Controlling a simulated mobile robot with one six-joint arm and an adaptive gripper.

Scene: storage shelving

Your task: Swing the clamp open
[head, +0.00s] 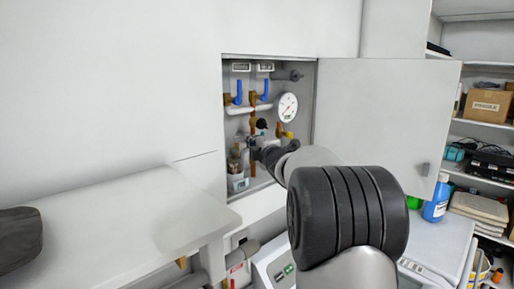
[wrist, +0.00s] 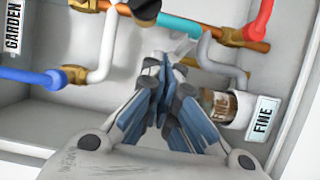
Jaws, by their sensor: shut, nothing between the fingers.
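My gripper (wrist: 163,68) is shut and empty, its blue-grey fingers meeting just below a copper pipe with a teal section (wrist: 180,25) in the wrist view. A small pale grey piece (wrist: 183,46) sits by the fingertips and might be the clamp; I cannot tell, nor whether the fingers touch it. A black knob or cap (wrist: 146,8) is on the pipe just above. In the head view my gripper (head: 256,152) reaches into the open wall cabinet (head: 268,55), and my arm hides part of the pipework.
The cabinet door (head: 385,110) stands open to the right. Inside are a pressure gauge (head: 288,107), blue levers (head: 238,92) and a container labelled FINE (wrist: 232,108). A red lever (wrist: 257,22) is at upper right. A pale bench (head: 110,230) stands at left.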

